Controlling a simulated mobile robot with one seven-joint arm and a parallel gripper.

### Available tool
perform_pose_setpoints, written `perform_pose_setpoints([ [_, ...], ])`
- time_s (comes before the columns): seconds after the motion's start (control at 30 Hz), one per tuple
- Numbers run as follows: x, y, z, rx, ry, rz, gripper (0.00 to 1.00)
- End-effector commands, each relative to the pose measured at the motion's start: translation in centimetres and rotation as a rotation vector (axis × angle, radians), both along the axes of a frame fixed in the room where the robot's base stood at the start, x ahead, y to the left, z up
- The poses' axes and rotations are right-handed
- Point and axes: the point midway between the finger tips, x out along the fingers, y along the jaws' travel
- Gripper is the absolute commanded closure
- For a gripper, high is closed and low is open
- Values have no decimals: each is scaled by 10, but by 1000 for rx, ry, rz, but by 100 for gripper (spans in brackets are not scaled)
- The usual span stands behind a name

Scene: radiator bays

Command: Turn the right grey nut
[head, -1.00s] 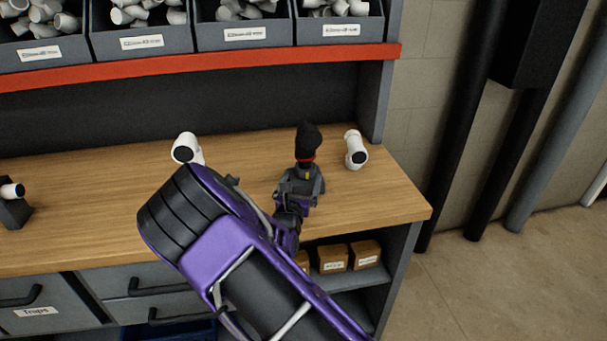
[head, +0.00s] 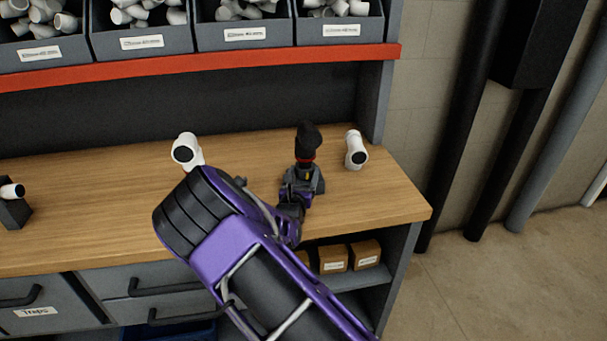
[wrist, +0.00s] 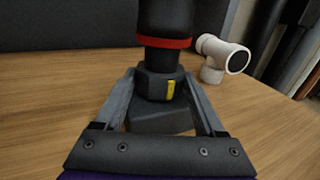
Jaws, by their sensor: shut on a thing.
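The grey nut (wrist: 157,83) is dark, faceted and marked with a yellow stripe. It sits under a black upright part (wrist: 166,20) with a red ring, above a dark grey block (wrist: 160,120) on the bench. In the wrist view, my gripper (wrist: 160,92) has one finger on each side of the nut and is shut on it. In the head view, the black part (head: 308,140) stands near the bench's right end. My gripper (head: 303,184) is low at its base, and the nut is partly hidden there.
A white pipe fitting (head: 356,150) stands close on the right, also in the wrist view (wrist: 222,60). Another white fitting (head: 186,150) is to the left. A dark block (head: 14,213) sits at far left. The wooden bench top (head: 90,190) is otherwise mostly clear. Bins stand above the red-edged shelf (head: 200,68).

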Motion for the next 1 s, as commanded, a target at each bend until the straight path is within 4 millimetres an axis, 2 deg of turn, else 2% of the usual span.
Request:
perform_pose_setpoints([
  [0.07, 0, 0, 0, 0, 0, 0, 84],
  [0.37, 0, -2, 1, -1, 1, 37, 84],
  [1.0, 0, -8, -1, -6, 2, 342, 84],
])
